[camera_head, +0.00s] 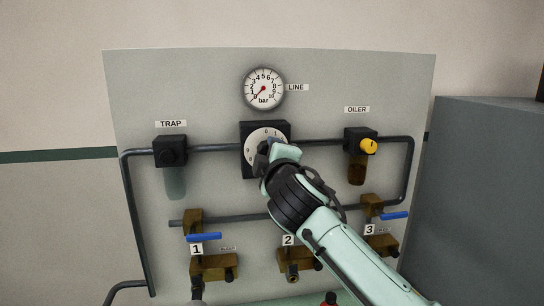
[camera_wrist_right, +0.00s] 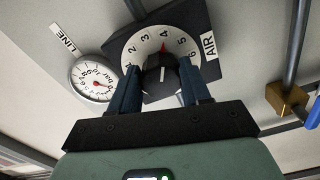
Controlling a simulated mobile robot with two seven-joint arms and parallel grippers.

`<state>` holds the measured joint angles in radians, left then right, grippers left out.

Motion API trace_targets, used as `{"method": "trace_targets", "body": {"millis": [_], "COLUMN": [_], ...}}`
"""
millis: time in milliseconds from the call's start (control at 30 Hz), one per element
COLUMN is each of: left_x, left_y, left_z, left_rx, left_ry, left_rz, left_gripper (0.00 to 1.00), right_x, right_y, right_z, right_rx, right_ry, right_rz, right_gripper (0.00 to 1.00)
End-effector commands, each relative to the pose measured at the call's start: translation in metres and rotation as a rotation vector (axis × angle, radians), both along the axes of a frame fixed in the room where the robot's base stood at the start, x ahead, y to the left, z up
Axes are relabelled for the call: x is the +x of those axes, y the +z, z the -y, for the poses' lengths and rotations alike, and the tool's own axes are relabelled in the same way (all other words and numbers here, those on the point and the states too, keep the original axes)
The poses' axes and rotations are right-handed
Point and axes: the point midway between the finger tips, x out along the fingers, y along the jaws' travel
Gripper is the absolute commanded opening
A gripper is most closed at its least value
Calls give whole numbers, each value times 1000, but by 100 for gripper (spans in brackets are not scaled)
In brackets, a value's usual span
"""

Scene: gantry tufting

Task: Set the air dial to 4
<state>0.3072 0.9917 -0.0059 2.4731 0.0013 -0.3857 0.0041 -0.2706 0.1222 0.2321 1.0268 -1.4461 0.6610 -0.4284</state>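The air dial (camera_head: 258,137) is a pale numbered disc on a dark square plate on the panel. It also shows in the right wrist view (camera_wrist_right: 136,51), beside the AIR label. Its black knob (camera_wrist_right: 160,78) stands at the centre. A red mark sits at the disc's edge between 3 and 5, near 4. My right gripper (camera_wrist_right: 160,86) has its dark fingers on either side of the knob, and they look shut on it. In the head view, my right gripper (camera_head: 275,152) covers the knob and much of the dial. My left gripper is not in view.
The LINE gauge (camera_head: 264,88) is above the dial, its red needle pointing down-left. The TRAP unit (camera_head: 170,151) is left, and the OILER (camera_head: 360,141) with a yellow knob is right. Pipes and blue-handled valves (camera_head: 204,237) are below. A grey cabinet (camera_head: 485,200) stands right.

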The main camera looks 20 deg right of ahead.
Motion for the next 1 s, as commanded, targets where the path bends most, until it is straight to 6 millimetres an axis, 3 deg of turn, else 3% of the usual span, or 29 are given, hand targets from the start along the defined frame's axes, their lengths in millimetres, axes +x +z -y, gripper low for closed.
{"method": "trace_targets", "body": {"millis": [33, 67, 467, 1000], "left_x": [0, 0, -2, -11], "left_y": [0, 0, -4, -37], "left_z": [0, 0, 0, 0], "left_rx": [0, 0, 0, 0], "left_ry": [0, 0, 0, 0], "left_rz": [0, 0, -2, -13], "left_gripper": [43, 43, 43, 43], "right_x": [0, 0, -8, -111], "right_y": [1, 1, 0, -1], "right_z": [1, 1, -2, -28], "right_rx": [0, 0, 1, 0], "right_ry": [-1, -1, 0, -1], "right_rz": [2, 2, 1, 2], "right_gripper": [65, 71, 71, 71]}}
